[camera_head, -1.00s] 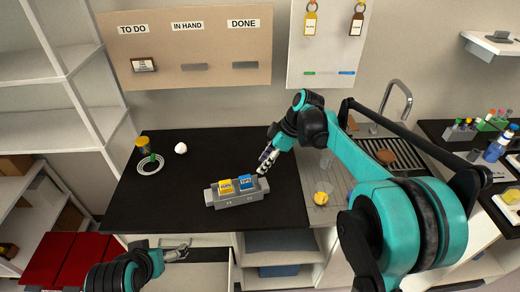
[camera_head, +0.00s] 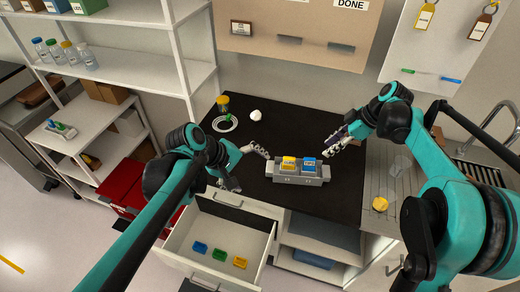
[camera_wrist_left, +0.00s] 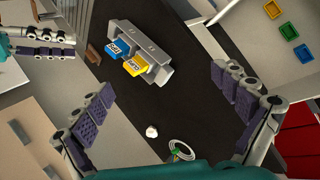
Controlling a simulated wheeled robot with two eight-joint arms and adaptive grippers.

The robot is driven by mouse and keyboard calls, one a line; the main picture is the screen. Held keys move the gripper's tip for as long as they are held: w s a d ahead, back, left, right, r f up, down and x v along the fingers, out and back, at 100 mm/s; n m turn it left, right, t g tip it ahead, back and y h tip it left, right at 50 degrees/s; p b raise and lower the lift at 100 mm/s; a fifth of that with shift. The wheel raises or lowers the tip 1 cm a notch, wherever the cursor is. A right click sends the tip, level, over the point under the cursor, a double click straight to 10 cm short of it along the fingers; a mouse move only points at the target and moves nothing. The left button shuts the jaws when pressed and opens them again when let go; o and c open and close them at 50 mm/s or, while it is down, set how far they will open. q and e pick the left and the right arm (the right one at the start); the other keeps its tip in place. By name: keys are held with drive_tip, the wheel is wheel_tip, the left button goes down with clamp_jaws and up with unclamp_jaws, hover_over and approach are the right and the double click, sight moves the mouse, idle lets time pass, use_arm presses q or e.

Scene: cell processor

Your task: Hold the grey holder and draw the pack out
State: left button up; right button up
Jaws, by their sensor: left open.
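The grey holder (camera_head: 298,179) stands on the black worktop and also shows in the left wrist view (camera_wrist_left: 152,45). A yellow pack (camera_head: 289,163) and a blue pack (camera_head: 309,165) sit upright in it, side by side. My left gripper (camera_head: 257,151) is open and empty, left of the holder and apart from it. In the left wrist view its fingers (camera_wrist_left: 163,85) are spread wide with the holder beyond them.
An open drawer (camera_head: 215,240) with small coloured trays juts out below. A yellow item (camera_head: 380,204) lies by the sink.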

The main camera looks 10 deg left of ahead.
use_arm(q)
drive_tip(key=w+d+f+n+g+h, duration=0.25)
drive_tip(key=w+n+h, duration=0.55)
drive_tip(key=w, duration=0.6)
drive_tip(key=f+h, duration=0.1)
drive_tip(key=f, duration=0.3)
drive_tip(key=a+f+n+g+h, duration=0.1)
drive_tip(key=f, duration=0.3)
drive_tip(key=f+h, duration=0.2)
drive_tip(key=f, duration=0.2)
drive_tip(key=shift+w+a+f+n+g, duration=0.2)
drive_tip(key=shift+w+a+n+g, duration=0.05)
drive_tip(key=shift+w+a+n, duration=0.1)
drive_tip(key=d, duration=0.7)
drive_tip(key=shift+w+d+r, duration=0.1)
drive_tip(key=shift+r, duration=0.05)
drive_tip(key=c, duration=1.9)
